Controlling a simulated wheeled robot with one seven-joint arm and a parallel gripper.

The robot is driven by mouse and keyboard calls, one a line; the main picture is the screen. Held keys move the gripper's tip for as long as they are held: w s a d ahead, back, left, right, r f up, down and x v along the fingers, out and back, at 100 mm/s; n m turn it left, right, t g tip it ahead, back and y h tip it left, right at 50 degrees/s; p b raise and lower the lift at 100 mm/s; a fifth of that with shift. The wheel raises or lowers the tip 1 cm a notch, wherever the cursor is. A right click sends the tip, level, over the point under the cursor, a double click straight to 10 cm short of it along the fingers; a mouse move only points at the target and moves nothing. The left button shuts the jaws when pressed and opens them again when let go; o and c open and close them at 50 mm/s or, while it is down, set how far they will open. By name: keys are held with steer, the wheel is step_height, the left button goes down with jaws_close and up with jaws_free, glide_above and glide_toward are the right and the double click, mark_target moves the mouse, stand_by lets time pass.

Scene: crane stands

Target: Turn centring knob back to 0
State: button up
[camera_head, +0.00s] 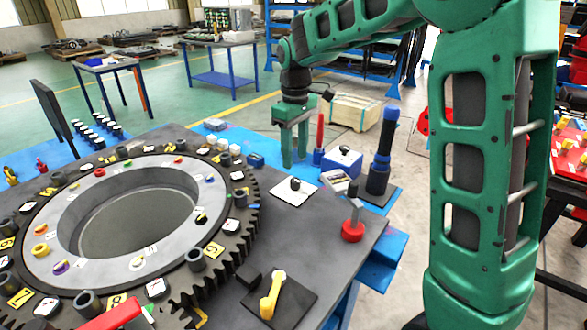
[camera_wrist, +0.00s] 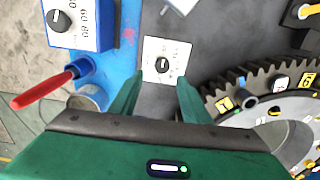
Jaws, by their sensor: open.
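A small black knob (camera_head: 295,184) sits on a flat white plate (camera_head: 283,192) on the dark table, right of the big gear ring. In the wrist view the knob (camera_wrist: 162,64) lies just beyond the gap between my fingertips, and its white plate (camera_wrist: 153,47) carries small marks too fine to read. A second black knob is on a blue and white box (camera_head: 345,163) behind it; this box (camera_wrist: 83,38) shows printed numbers in the wrist view. I cannot read which is the centring knob. My gripper (camera_head: 294,161) is open and empty, pointing down above the plate, apart from the knob.
The toothed gear ring (camera_head: 249,216) fills the table's left. A yellow crank handle (camera_head: 270,296) is at the front.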

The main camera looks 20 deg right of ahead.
step_height(320, 180, up, 4)
steer(key=shift+f, duration=0.25)
steer(key=s+d+m, duration=0.1)
steer(key=s+d, duration=0.3)
steer(key=s+d+m, duration=0.2)
steer(key=s+d, duration=0.2)
steer(key=shift+s+d+r+m, duration=0.2)
steer(key=shift+s+d+m, duration=0.1)
steer(key=shift+s, duration=0.05)
steer(key=s+d+f+m, duration=0.2)
steer(key=s+d+m, duration=0.1)
steer(key=s, duration=0.6)
steer(key=s+d+f+m, duration=0.3)
steer(key=s, duration=0.6)
steer(key=s+d+f+m, duration=0.2)
steer(key=s+d+m, duration=0.1)
steer(key=s, duration=0.6)
steer(key=shift+f+m, duration=0.15)
steer(key=shift+m, duration=0.15)
